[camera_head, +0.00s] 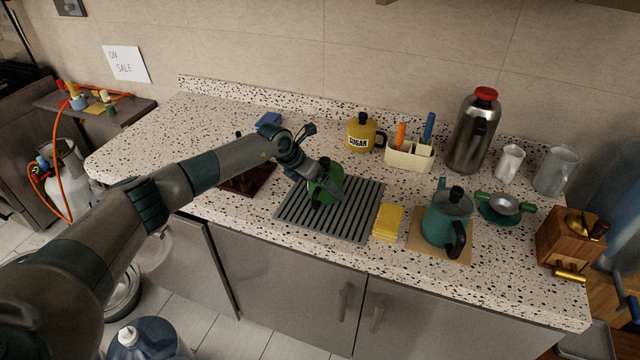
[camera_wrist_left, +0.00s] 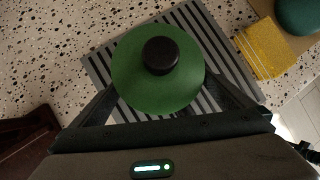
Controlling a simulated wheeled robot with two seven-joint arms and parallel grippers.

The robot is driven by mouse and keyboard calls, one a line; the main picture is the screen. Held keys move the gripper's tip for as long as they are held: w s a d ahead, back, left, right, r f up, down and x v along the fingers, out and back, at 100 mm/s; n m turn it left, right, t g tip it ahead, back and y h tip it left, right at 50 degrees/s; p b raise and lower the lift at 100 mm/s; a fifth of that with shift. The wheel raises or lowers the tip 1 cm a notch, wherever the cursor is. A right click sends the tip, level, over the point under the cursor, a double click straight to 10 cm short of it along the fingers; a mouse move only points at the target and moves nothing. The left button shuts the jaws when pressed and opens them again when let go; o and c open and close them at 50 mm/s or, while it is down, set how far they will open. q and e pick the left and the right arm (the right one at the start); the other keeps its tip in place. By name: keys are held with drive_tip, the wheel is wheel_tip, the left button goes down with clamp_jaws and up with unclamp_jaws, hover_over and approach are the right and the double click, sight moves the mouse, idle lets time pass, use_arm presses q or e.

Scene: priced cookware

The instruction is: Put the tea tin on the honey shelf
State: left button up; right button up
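A rounded green tin with a black knob (camera_head: 323,190), which I take for the tea tin, stands on the dark striped mat (camera_head: 352,225). In the left wrist view the tin (camera_wrist_left: 158,85) is seen from above. My left gripper (camera_head: 322,186) is at the tin, with one finger on each side of it. The fingertips are hidden beside the tin, so I cannot tell whether they press on it. The tin appears to be resting on the mat. My right gripper is not in view. I cannot make out a shelf marked honey.
A yellow sponge stack (camera_head: 387,222) lies just right of the mat, then a teal kettle (camera_head: 447,218) on a board. Behind are a yellow sugar pot (camera_head: 361,133), a utensil caddy (camera_head: 409,157) and a steel flask (camera_head: 474,132). A dark brown board (camera_head: 247,180) lies left of the mat.

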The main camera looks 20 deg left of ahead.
use_arm(q)
drive_tip(key=shift+r, duration=0.1)
drive_tip(key=shift+a+r, duration=0.1)
drive_tip(key=shift+s+a+r, duration=0.1)
drive_tip(key=shift+s+r, duration=0.05)
drive_tip(key=shift+r, duration=0.05)
drive_tip(key=b+v, duration=0.3)
drive_tip(key=v, duration=0.8)
drive_tip(key=shift+b, duration=0.4)
drive_tip(key=shift+r, duration=0.1)
